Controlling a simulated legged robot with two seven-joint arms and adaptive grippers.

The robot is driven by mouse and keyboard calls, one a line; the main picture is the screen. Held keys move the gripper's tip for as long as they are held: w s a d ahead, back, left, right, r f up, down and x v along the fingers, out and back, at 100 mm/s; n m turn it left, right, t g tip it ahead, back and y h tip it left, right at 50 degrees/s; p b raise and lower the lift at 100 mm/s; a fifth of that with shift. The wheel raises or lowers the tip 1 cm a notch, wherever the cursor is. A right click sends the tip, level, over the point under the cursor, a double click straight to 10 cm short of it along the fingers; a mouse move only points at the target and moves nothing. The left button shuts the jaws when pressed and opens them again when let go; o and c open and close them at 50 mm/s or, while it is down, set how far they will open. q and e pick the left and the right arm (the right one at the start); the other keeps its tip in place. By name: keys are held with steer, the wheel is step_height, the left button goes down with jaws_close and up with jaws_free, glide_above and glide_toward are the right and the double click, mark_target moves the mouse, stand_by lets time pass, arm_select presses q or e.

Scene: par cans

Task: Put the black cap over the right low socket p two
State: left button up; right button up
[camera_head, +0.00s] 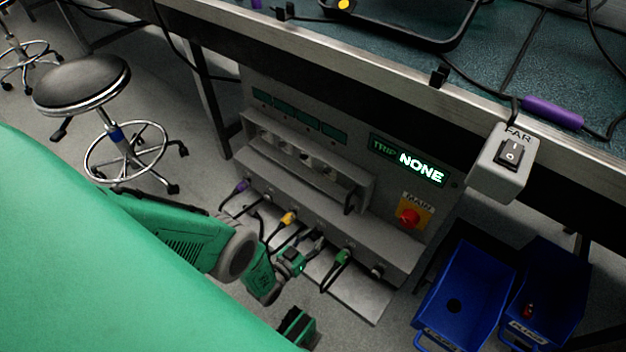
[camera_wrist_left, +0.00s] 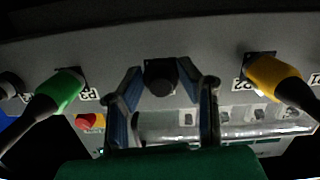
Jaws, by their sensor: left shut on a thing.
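My left gripper (camera_head: 314,246) is at the low front row of the grey socket box, between the yellow plug (camera_head: 288,218) and the green plug (camera_head: 342,257). In the left wrist view its two fingers (camera_wrist_left: 162,80) close around a dark, round piece, the black cap (camera_wrist_left: 161,86). The cap lies in front of a black square socket plate (camera_wrist_left: 160,63). I cannot tell whether it is fully seated or just touching.
Cables hang from the neighbouring plugs close to my gripper. A red main switch (camera_head: 409,216) and a lit NONE display (camera_head: 421,168) are on the box. Blue bins (camera_head: 462,285) stand right. The table edge (camera_head: 330,62) overhangs above. A stool (camera_head: 82,82) stands left.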

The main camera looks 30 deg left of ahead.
arm_select(q)
steer(key=shift+w, duration=0.65)
stand_by(0.7)
steer(key=shift+w+d, duration=0.1)
steer(key=shift+c, duration=0.7)
steer(key=o, duration=1)
steer(key=s, duration=0.4)
steer(key=s+r, duration=0.1)
steer(key=s, duration=0.3)
steer(key=s+a, duration=0.1)
steer(key=s, duration=0.3)
steer(key=shift+a+r, duration=0.1)
steer(key=shift+r, duration=0.05)
